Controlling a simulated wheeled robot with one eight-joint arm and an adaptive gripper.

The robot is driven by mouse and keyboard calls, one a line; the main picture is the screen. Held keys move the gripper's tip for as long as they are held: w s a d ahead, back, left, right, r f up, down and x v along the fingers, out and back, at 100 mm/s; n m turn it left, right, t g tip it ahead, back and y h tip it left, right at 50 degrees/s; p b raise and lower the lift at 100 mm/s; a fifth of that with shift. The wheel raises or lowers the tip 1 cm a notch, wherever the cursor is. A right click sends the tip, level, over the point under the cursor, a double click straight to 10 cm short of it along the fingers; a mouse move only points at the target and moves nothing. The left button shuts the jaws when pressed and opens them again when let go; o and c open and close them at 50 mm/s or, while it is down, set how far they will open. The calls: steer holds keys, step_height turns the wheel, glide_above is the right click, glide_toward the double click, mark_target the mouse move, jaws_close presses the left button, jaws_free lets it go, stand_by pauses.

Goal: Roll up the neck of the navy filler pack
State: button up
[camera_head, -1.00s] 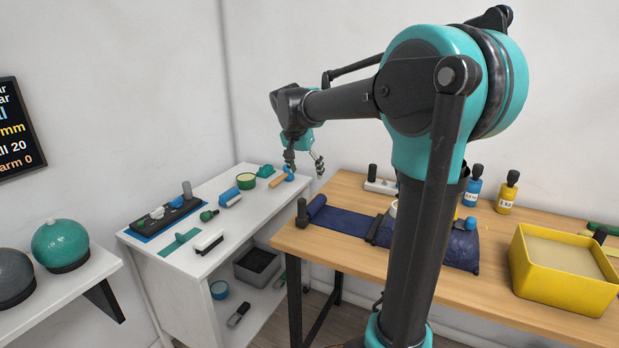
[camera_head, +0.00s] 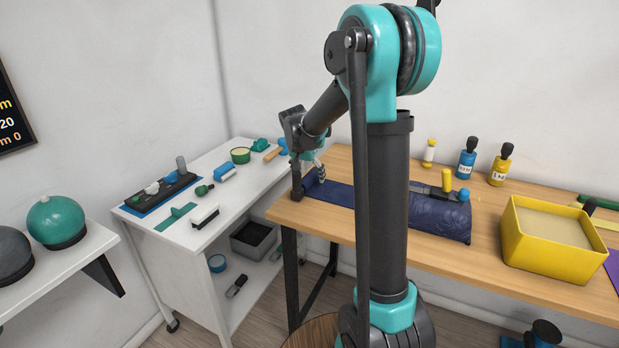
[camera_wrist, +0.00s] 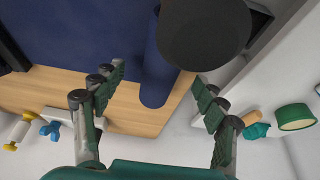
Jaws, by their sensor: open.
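The navy filler pack's stuffed body (camera_head: 438,216) lies on the wooden table. Its flat neck (camera_head: 338,194) runs left to the table's left end, partly hidden behind my arm. The neck's free end is a blue roll or tube (camera_wrist: 155,85). A black round-topped post (camera_head: 297,187) stands beside that end; it looms large in the wrist view (camera_wrist: 205,32). My gripper (camera_head: 309,176) is at the neck's left end. In the wrist view its open fingers (camera_wrist: 158,97) lie either side of the tube, with space between; I cannot tell whether they touch it.
A yellow bin (camera_head: 553,243) stands at the table's right. Blue (camera_head: 466,163) and yellow (camera_head: 501,165) bottles stand at the back.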

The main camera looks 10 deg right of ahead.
steer(key=shift+x, duration=0.75)
steer(key=shift+c, duration=0.2)
